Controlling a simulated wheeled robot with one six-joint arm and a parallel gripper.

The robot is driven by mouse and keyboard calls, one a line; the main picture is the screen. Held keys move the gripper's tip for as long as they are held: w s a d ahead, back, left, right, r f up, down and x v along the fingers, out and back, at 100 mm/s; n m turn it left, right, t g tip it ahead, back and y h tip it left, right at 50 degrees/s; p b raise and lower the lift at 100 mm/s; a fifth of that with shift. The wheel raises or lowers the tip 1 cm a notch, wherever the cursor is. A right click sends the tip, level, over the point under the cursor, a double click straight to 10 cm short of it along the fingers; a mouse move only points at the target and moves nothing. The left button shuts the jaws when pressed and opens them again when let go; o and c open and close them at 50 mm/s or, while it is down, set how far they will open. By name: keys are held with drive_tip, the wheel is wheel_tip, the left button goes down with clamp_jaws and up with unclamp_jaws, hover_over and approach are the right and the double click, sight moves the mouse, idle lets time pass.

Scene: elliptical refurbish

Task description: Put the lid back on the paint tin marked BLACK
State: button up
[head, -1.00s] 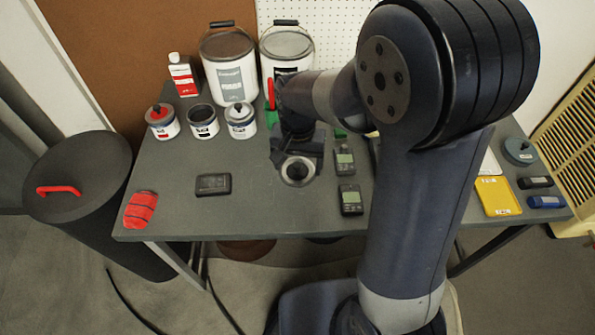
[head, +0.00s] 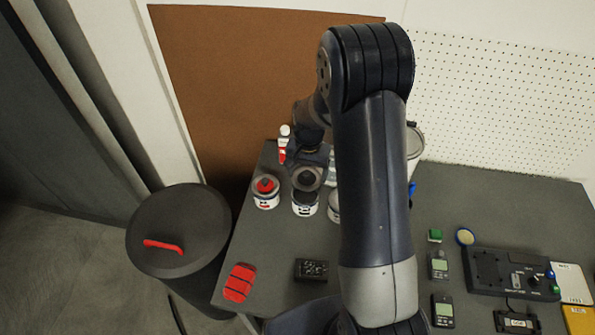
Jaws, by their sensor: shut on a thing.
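My gripper (head: 309,170) is shut on the round dark lid (head: 309,181), seen with a grey middle. It holds the lid over the rear part of the middle small paint tin (head: 305,209). That tin is white with a dark label, and its dark top shows just below the lid. The label's wording is too small to read. I cannot tell whether the lid touches the tin's rim. The gripper's fingers are partly hidden by the wrist.
Another small tin (head: 334,207) on the right is mostly hidden by my arm. A red-and-white bottle (head: 284,146) stands behind.

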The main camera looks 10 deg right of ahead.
drive_tip(key=shift+w+a+f, duration=0.1)
drive_tip(key=shift+w+f, duration=0.05)
drive_tip(key=shift+w, duration=0.05)
drive_tip(key=shift+f+b, duration=2.2)
drive_tip(key=shift+f, duration=0.85)
drive_tip(key=shift+f+b, duration=0.15)
drive_tip(key=shift+b, duration=0.45)
idle(0.3)
drive_tip(key=o, duration=1)
drive_tip(key=shift+c, duration=0.2)
